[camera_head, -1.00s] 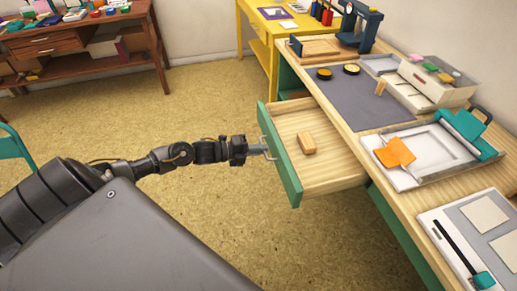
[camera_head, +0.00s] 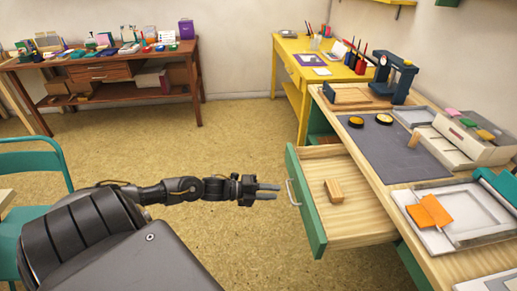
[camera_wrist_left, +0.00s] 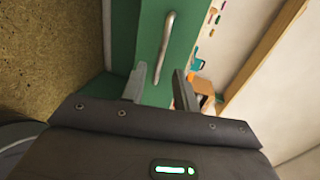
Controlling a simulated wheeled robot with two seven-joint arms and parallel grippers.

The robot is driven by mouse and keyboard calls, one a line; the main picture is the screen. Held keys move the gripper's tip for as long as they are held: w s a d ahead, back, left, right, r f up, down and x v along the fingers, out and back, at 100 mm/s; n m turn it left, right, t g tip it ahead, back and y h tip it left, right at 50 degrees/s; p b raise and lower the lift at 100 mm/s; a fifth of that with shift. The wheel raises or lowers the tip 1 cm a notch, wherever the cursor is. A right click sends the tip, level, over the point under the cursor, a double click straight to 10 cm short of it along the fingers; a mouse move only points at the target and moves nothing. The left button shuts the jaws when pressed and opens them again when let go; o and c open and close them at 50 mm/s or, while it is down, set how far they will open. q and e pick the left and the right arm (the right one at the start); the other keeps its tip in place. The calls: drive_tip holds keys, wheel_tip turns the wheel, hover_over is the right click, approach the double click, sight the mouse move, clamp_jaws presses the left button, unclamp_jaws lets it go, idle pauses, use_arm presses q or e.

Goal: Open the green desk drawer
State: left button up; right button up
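The green desk drawer (camera_head: 305,206) is pulled out from the wooden desk, its pale wood inside showing. A small wooden block (camera_head: 334,190) lies in it. The drawer's silver handle (camera_head: 292,192) is on the green front. My left gripper (camera_head: 269,191) is just left of the handle, apart from it, with its two fingers spread and nothing between them. In the left wrist view the handle (camera_wrist_left: 163,48) lies beyond the open fingertips (camera_wrist_left: 160,80). My right gripper is not seen.
The desk top holds a grey mat (camera_head: 390,150), a white tray (camera_head: 455,215) with orange pieces, and a blue stamp press (camera_head: 397,78). A yellow table (camera_head: 312,72) and a brown table (camera_head: 105,68) stand behind. A teal chair (camera_head: 35,165) is at left. The floor left of the drawer is clear.

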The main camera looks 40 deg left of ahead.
use_arm(q)
drive_tip(key=shift+v, duration=2.75)
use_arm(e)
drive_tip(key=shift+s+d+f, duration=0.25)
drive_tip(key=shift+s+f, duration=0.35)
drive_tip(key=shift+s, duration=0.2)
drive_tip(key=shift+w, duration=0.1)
